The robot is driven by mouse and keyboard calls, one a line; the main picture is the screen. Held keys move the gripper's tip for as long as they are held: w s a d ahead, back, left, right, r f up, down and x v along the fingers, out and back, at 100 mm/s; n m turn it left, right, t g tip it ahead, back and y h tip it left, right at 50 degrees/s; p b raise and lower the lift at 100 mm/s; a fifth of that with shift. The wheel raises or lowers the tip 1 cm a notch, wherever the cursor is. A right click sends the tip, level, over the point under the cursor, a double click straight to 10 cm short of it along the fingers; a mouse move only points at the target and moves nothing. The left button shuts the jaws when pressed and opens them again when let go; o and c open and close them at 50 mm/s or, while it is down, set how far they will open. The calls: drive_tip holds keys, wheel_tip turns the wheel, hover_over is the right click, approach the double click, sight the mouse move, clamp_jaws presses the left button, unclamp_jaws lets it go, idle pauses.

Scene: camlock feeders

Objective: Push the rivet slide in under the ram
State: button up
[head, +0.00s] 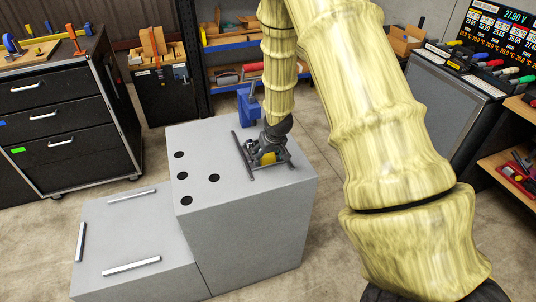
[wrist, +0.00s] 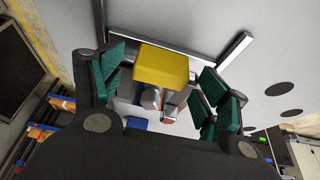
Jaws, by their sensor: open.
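A yellow block (head: 268,158) shows low at my gripper (head: 264,150), between dark rails on top of the grey block. In the wrist view the yellow block (wrist: 162,63) lies between the green-padded fingers of my open gripper (wrist: 162,78), with a gap on each side. It seems to be part of the rivet slide, but I cannot tell for sure. Small metal parts (wrist: 152,98) show beside it. A blue press (head: 246,100) with a red handle (head: 252,67) stands just behind my gripper. Its ram is hidden by my arm.
The grey block (head: 250,220) has several black holes in its top, left of the gripper. A lower grey step (head: 120,235) carries metal bars. A black drawer cabinet (head: 50,110) stands at left, shelves (head: 222,45) behind, and a bench (head: 450,90) at right.

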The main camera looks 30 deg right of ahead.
drive_tip(key=shift+f, duration=0.1)
drive_tip(key=c, duration=1.5)
drive_tip(key=shift+o, duration=0.2)
drive_tip(key=w, duration=0.3)
drive_tip(key=w+d+p, duration=0.1)
drive_tip(key=w, duration=0.2)
drive_tip(key=w+d, duration=0.1)
drive_tip(key=w, duration=0.3)
drive_tip(key=shift+w+d, duration=0.1)
drive_tip(key=shift+d, duration=0.15)
drive_tip(key=shift+w+d, duration=0.1)
drive_tip(key=shift+w, duration=0.15)
drive_tip(key=o, duration=1.3)
drive_tip(key=shift+w, duration=0.1)
drive_tip(key=shift+o, duration=0.8)
